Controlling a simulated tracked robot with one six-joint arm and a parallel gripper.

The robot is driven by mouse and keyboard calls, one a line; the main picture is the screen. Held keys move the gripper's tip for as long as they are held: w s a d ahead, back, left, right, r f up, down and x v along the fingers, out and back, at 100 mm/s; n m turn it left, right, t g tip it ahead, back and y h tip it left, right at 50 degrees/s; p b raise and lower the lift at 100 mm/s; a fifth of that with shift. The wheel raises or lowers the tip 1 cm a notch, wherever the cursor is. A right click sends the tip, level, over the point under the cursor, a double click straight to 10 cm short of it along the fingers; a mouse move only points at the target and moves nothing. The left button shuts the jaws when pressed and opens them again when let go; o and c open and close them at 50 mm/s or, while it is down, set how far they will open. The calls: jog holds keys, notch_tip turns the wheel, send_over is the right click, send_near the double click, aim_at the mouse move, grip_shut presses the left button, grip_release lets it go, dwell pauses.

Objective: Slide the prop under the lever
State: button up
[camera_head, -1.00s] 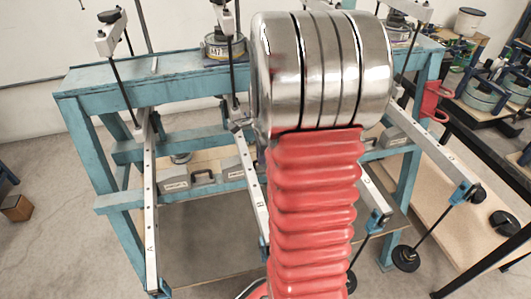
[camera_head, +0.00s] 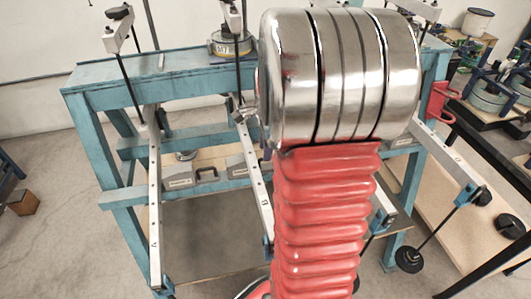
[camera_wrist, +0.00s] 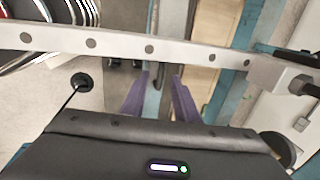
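Several pale lever beams with holes run forward from the blue frame. Lever A (camera_head: 154,225) is at the left, lever B (camera_head: 262,195) is beside my arm, and another lever (camera_head: 450,160) is at the right. A grey labelled block with a dark handle (camera_head: 206,175) lies on the frame's lower rail, between levers A and B; it may be the prop, but its label is unreadable. In the wrist view, my gripper (camera_wrist: 160,92) has two purple fingers spread apart, with no object clearly held. A lever beam (camera_wrist: 200,53) crosses just beyond them. My arm hides the gripper in the head view.
The blue frame's top rail (camera_head: 160,75) carries a round weight (camera_head: 230,45). A black hanging weight (camera_head: 409,259) is at the lower right, near the black table edge. Another disc weight (camera_wrist: 82,82) shows left of my fingers.

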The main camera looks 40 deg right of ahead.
notch_tip(320, 180, up, 10)
jog(key=s+a, duration=0.1)
jog(key=s, duration=0.1)
dwell(0.8)
